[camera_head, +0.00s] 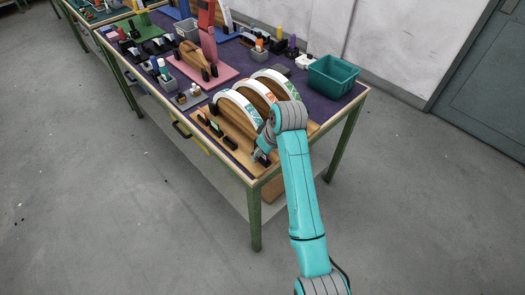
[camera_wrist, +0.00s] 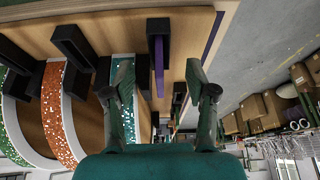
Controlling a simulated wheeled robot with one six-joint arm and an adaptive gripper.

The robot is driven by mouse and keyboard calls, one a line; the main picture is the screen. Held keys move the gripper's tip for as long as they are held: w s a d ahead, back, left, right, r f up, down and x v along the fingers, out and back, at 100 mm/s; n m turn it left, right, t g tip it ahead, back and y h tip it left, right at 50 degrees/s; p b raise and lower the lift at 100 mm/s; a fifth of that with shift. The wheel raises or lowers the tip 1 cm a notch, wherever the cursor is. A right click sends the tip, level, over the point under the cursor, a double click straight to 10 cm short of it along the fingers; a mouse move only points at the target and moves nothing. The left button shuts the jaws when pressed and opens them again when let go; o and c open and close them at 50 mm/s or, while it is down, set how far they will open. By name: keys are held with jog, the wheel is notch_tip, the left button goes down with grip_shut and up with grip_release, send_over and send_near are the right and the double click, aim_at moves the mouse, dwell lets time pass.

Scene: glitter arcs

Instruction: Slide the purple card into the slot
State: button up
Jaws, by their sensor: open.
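The purple card (camera_wrist: 159,66) shows in the wrist view as a thin upright strip at a black holder (camera_wrist: 158,26). My gripper (camera_wrist: 158,72) is open, with one finger on each side of the card. There is a visible gap between the card and each finger. In the head view my gripper (camera_head: 262,154) is low over the front corner of the wooden board (camera_head: 238,134), and the card cannot be made out there. Other black slotted blocks (camera_wrist: 74,45) stand near the glitter arcs; I cannot tell which slot is meant.
White-edged glitter arcs (camera_head: 240,108) stand on the board behind my gripper. The orange arc (camera_wrist: 54,105) is left of my fingers in the wrist view. A teal bin (camera_head: 334,76) and a pink board (camera_head: 200,70) are further back. Open floor lies in front of the table.

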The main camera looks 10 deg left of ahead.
jog(key=shift+r, duration=0.1)
jog(key=shift+r, duration=3.9)
